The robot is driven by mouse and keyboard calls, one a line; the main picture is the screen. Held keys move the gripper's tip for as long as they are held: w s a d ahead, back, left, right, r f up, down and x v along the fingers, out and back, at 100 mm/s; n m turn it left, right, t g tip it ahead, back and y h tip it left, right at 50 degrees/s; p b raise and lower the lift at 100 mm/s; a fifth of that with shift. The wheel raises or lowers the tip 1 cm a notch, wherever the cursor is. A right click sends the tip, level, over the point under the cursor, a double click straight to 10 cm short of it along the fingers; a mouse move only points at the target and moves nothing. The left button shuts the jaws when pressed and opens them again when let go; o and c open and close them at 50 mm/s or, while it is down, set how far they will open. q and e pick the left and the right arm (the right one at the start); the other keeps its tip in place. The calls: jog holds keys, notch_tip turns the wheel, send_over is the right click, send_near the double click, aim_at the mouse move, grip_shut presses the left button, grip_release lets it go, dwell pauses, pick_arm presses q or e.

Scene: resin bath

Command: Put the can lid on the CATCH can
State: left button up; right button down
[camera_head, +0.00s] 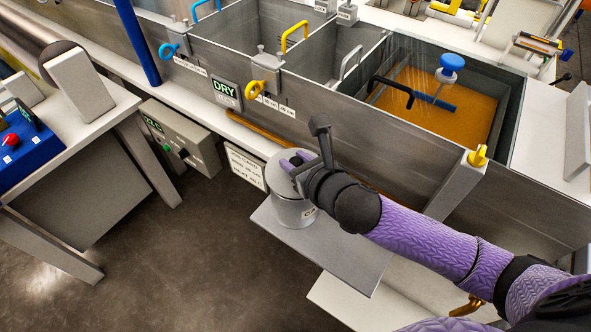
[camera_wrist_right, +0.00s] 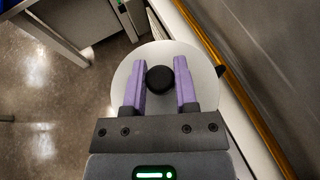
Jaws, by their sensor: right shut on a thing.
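The metal CATCH can (camera_head: 293,211) stands on a grey shelf plate in front of the bath, with a partly hidden label on its side. My right gripper (camera_head: 298,162) is directly over the can's top. In the right wrist view the round pale can lid (camera_wrist_right: 158,56) lies below the fingers, and my right gripper (camera_wrist_right: 160,88) is shut on its black knob. The lid appears level at the can's mouth; I cannot tell whether it rests on the rim or hovers just above it. My left gripper is not in view.
The grey shelf plate (camera_head: 345,257) extends right of the can. The bath wall (camera_head: 330,110) rises behind it; an orange resin tank (camera_head: 440,105) is at right. A control box (camera_head: 182,138) and a white table (camera_head: 95,115) stand left, with open floor between.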

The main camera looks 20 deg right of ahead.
jog(key=shift+f, duration=0.95)
jog(key=shift+r, duration=0.15)
jog(key=shift+c, duration=2)
grip_release()
pick_arm(q)
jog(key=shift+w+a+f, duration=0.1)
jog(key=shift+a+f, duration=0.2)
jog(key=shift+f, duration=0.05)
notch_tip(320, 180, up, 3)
jog(key=p, duration=0.2)
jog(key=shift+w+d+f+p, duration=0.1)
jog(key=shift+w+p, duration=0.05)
jog(key=shift+p, duration=0.2)
pick_arm(e)
jog(key=v, duration=1.2)
